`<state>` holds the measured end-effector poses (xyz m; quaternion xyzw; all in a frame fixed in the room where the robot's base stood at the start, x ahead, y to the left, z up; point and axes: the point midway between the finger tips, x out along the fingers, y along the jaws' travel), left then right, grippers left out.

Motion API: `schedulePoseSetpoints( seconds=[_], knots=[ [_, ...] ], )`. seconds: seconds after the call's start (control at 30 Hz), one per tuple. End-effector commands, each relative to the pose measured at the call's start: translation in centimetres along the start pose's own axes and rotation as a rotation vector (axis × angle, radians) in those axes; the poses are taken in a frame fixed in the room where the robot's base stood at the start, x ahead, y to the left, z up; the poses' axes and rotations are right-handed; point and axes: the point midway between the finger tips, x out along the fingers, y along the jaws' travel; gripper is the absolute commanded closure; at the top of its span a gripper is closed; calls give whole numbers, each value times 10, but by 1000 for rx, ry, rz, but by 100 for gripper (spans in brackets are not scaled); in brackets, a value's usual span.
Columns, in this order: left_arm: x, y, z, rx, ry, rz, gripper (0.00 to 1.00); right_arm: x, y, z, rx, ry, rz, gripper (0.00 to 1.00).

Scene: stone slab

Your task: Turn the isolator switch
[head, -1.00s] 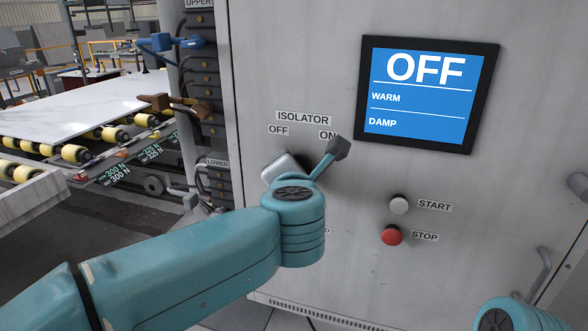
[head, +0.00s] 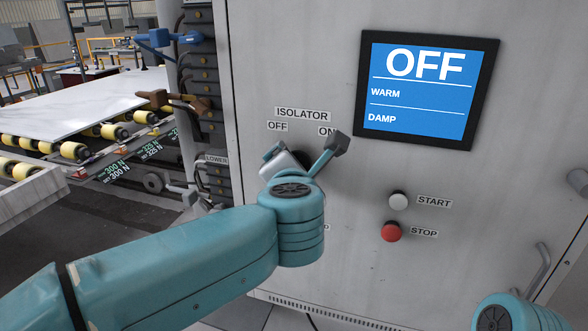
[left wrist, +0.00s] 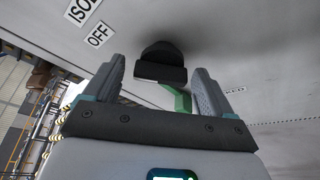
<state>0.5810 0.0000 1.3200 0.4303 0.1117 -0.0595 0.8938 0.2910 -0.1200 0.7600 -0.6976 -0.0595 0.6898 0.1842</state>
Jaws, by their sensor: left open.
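The isolator switch sits on the grey cabinet under the ISOLATOR label (head: 302,114), with OFF and ON marked above it. In the left wrist view its dark hub (left wrist: 160,62) lies ahead between my spread fingers, with a green bar (left wrist: 180,100) running down right, partly hidden. My left gripper (head: 279,158) is open at the switch, its palm partly covered by my wrist; it also shows in the left wrist view (left wrist: 160,70). A teal bar with a dark block end (head: 337,144) reaches below ON; I cannot tell whether it belongs to the switch. Contact cannot be told.
The cabinet screen (head: 425,92) reads OFF, WARM, DAMP. The START button (head: 398,200) and red STOP button (head: 391,232) are lower right. A handle (head: 541,270) is at the far right. Small levers and a roller conveyor (head: 75,148) stand left.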

Motion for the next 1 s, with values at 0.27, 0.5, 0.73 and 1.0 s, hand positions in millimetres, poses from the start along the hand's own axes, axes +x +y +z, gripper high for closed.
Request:
schedulePoseSetpoints(
  seconds=[0.27, 0.5, 0.73, 1.0],
  knots=[
    [-67, -2, 0, -1, -8, -1, 16, 14, 5, 0, 0, 0, 0, 57],
    [-125, -2, 0, -2, -5, -2, 16, 21, 8, 0, 0, 0, 0, 57],
    [-152, -1, 0, 0, -2, -2, 16, 24, 9, 0, 0, 0, 0, 57],
    [-155, -1, 0, 0, 0, -1, 16, 24, 8, 0, 0, 0, 0, 57]
  ],
)
